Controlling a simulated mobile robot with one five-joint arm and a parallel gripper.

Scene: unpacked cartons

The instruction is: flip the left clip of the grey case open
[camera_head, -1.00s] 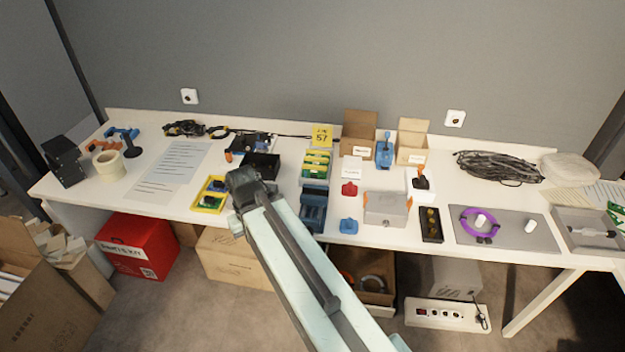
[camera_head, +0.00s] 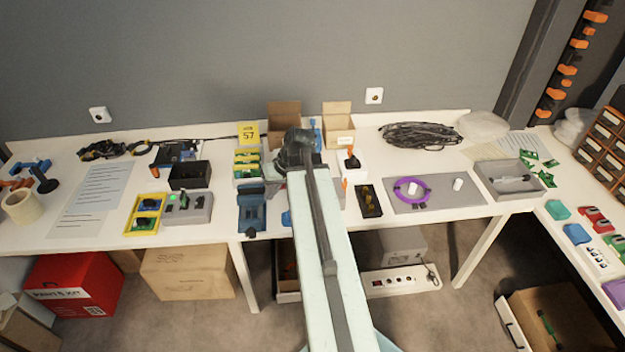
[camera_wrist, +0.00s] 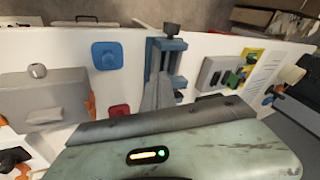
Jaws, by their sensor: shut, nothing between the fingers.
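The grey case (camera_wrist: 45,97) lies on the white table at the left of the wrist view. An orange clip (camera_wrist: 90,104) shows at its right side there, which is its left side as seen from the head; I cannot tell whether it is open or shut. In the head view my arm hides most of the case, and a bit of orange (camera_head: 345,183) shows beside the arm. My gripper (camera_wrist: 159,86) is shut and empty. In the wrist view it points over the blue vise (camera_wrist: 172,55), apart from the case.
A blue knobbed piece (camera_wrist: 107,55) and a red one (camera_wrist: 119,110) lie between case and vise. Right of my arm are a black tray (camera_head: 369,200) and a grey plate (camera_head: 435,192) with a purple ring (camera_head: 411,189). Open cartons (camera_head: 338,127) stand behind.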

